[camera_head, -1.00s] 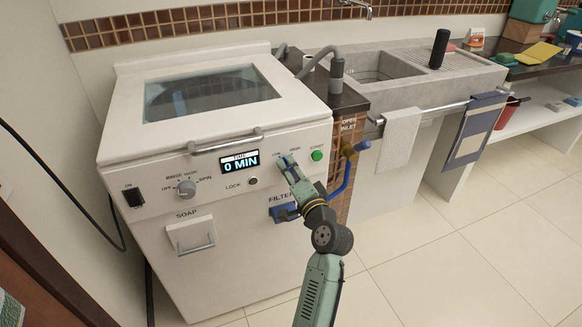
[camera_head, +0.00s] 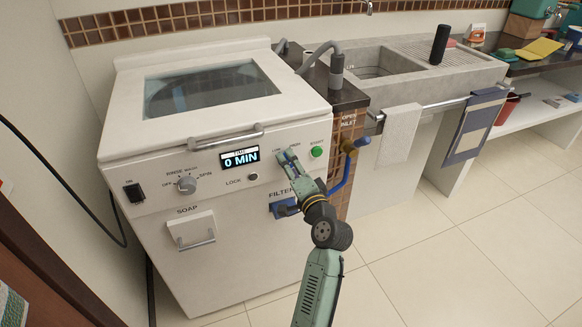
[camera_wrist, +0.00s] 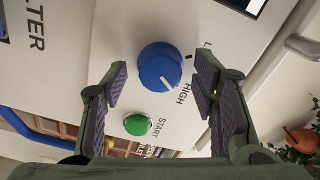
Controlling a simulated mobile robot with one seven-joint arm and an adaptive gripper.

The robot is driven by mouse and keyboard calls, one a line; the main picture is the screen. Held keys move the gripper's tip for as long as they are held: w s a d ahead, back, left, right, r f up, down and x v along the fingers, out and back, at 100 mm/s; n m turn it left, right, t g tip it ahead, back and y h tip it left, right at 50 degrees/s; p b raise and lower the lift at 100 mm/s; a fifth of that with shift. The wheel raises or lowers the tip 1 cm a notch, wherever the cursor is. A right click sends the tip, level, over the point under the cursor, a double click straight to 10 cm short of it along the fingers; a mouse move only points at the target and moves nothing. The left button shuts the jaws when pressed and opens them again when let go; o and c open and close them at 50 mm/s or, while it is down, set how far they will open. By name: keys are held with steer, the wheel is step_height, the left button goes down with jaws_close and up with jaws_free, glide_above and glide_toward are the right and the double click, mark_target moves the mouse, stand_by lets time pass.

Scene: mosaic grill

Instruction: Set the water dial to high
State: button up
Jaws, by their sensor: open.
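The water dial is a round blue knob (camera_wrist: 160,66) on the white washer's front panel. In the wrist view it lies between my finger pads, with a visible gap to each. Its white pointer line slants down-right, roughly towards the HIGH label (camera_wrist: 183,92); the start of the low label shows at upper right. My gripper (camera_wrist: 162,72) is open and faces the dial. In the head view my gripper (camera_head: 286,161) is at the panel below the LOW and HIGH labels and hides the dial.
A green START button (camera_wrist: 137,124) sits close beside the dial; it also shows in the head view (camera_head: 317,152). A blue filter handle (camera_head: 285,208) and blue inlet pipe (camera_head: 343,172) are near my gripper. A selector knob (camera_head: 186,185) is further left.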

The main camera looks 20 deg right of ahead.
steer(key=s, duration=1.2)
steer(key=shift+d, duration=0.2)
stand_by(0.4)
